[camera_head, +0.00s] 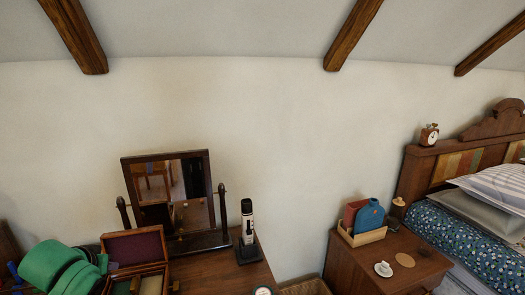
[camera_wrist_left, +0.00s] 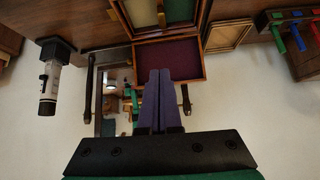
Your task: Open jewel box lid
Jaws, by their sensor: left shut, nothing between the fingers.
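The jewel box stands on the dark wooden dresser at the lower left of the head view. Its lid (camera_head: 135,248) is raised and leans back, with the dark red lining facing out. In the left wrist view the lid's purple-looking lining (camera_wrist_left: 187,58) lies just beyond the fingers, and the box's compartments (camera_wrist_left: 141,12) show at the top edge. My left gripper (camera_wrist_left: 160,72) is shut and empty, its fingertips overlapping the lining in that picture. I cannot tell whether they touch it. In the head view my green left arm hides the area left of the box. My right gripper is not in view.
A tilting mirror (camera_head: 180,190) stands behind and right of the box. In the wrist view, a framed tray (camera_wrist_left: 228,35) and colored-handled items (camera_wrist_left: 297,38) lie near the box.

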